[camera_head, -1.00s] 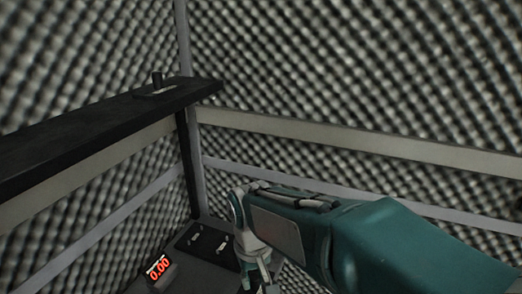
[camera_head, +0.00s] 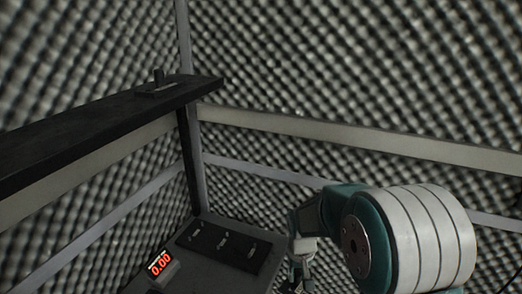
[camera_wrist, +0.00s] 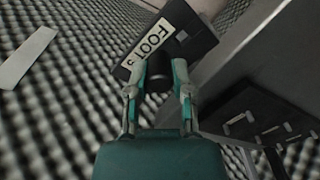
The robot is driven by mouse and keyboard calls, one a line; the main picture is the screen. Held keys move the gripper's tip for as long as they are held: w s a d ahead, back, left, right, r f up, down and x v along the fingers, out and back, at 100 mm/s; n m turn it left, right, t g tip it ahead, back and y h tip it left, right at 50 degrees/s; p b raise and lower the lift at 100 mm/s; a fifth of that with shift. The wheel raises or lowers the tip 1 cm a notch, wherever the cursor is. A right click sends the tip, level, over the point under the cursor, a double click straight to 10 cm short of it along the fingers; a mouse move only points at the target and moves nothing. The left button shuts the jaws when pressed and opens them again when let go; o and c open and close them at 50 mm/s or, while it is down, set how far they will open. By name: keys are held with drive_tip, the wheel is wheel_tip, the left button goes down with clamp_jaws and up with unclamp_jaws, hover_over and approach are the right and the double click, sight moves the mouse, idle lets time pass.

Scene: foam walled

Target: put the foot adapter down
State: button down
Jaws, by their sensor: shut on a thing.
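My gripper (camera_wrist: 160,76) is shut on a dark cylindrical piece, the foot adapter (camera_wrist: 159,76), in the wrist view. Only part of it shows between the fingers. Beyond it is a dark plate (camera_wrist: 199,37) with a pale label (camera_wrist: 152,48) reading "FOOT S", the rest cut off or hidden. I cannot tell whether the adapter touches this plate. In the head view my gripper (camera_head: 301,270) points down at the right edge of the grey bench, low in the picture; the adapter is hard to make out there.
A black panel (camera_head: 224,246) with several small light fittings lies on the grey bench (camera_head: 205,277). A red display (camera_head: 159,263) reads 0.00. A black shelf (camera_head: 80,132) at left bears a small dark knobbed piece (camera_head: 158,80). Foam walls and rails enclose the corner.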

drive_tip(key=w+d+f+m, duration=0.1)
drive_tip(key=w+d+f, duration=0.4)
drive_tip(key=f, duration=0.2)
drive_tip(key=shift+w+d+f, duration=0.15)
drive_tip(key=shift+w+d, duration=0.1)
drive_tip(key=shift+d, duration=0.1)
